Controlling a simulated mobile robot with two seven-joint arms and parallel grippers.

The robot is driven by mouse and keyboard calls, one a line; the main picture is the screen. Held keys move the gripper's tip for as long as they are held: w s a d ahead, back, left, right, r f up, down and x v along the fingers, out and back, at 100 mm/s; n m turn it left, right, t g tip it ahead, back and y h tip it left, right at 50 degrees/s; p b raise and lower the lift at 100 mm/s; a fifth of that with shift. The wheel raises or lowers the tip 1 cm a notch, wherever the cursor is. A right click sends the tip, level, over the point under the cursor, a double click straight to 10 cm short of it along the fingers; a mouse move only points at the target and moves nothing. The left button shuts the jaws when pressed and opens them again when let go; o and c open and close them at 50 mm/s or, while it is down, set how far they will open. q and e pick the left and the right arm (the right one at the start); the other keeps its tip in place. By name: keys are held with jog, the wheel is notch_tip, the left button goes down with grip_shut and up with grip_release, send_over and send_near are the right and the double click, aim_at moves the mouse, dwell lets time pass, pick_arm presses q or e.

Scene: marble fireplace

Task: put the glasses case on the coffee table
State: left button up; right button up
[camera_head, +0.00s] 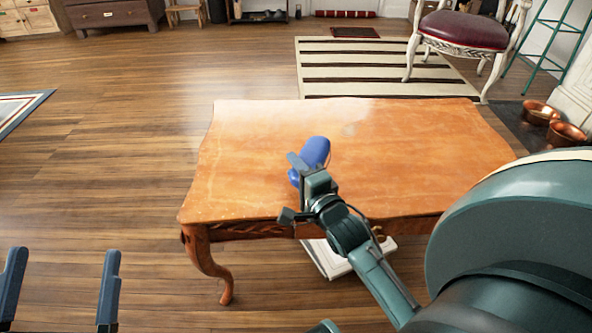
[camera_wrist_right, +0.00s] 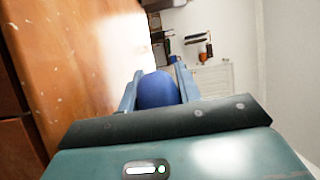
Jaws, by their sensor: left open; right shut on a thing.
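The blue glasses case (camera_head: 316,151) is over the front middle part of the wooden coffee table (camera_head: 420,150) in the head view. My right gripper (camera_head: 303,172) is shut on the case. In the right wrist view the case (camera_wrist_right: 157,90) sits between the two fingers (camera_wrist_right: 158,92), with the table top (camera_wrist_right: 75,60) to the left. I cannot tell whether the case touches the table top. My left gripper (camera_head: 60,285) is open and empty at the lower left of the head view, over the floor.
The table top is otherwise bare. A white object (camera_head: 335,260) lies under the table's front edge. A chair with a dark red seat (camera_head: 465,30) stands behind the table at right. Copper pots (camera_head: 567,133) are at the far right. The wooden floor at left is clear.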

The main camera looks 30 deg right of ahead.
jog(key=shift+f, duration=0.6)
jog(key=o, duration=1)
pick_arm(q)
jog(key=shift+r, duration=0.15)
